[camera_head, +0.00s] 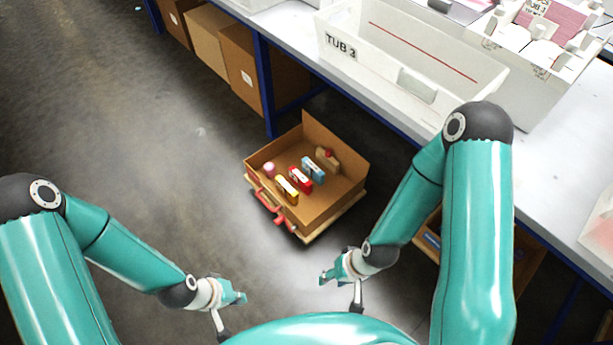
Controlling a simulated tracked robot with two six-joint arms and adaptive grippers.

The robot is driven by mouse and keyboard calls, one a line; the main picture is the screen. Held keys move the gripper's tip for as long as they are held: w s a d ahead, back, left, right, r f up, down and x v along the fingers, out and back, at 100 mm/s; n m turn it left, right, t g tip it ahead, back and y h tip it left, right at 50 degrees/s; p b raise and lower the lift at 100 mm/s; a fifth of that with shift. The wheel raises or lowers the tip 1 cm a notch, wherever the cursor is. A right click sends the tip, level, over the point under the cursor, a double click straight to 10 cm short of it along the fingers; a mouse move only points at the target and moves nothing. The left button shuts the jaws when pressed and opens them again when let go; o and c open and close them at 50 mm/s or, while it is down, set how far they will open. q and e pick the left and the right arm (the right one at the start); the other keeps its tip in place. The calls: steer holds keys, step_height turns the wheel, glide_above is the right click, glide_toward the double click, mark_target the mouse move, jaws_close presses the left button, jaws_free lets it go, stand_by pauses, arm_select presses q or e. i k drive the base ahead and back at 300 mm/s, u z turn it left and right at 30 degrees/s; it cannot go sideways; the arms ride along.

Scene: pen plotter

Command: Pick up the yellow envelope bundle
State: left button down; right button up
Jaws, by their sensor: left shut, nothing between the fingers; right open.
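The yellow envelope bundle (287,189) stands in an open cardboard box (334,203) on the floor, near the box's front left side. A red bundle (301,179) and a blue bundle (313,169) stand in a row behind it. My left gripper (232,318) is shut and empty, low in front of the box and to its left. My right gripper (341,288) is open and empty, in front of the box and a little to its right. Both grippers are apart from the bundle.
A pink item (269,170) and a brown item with a red top (327,158) are also in the box. Red handles (268,207) stick out at its front left. A table (371,98) with white tubs (400,62) stands behind and right. The floor at left is clear.

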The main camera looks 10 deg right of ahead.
mark_target(292, 194)
steer(key=k, duration=0.6)
steer(key=u, duration=0.45)
steer(key=i, duration=0.85)
steer(key=u, duration=0.4)
steer(key=i, duration=1)
steer(key=z, duration=0.6)
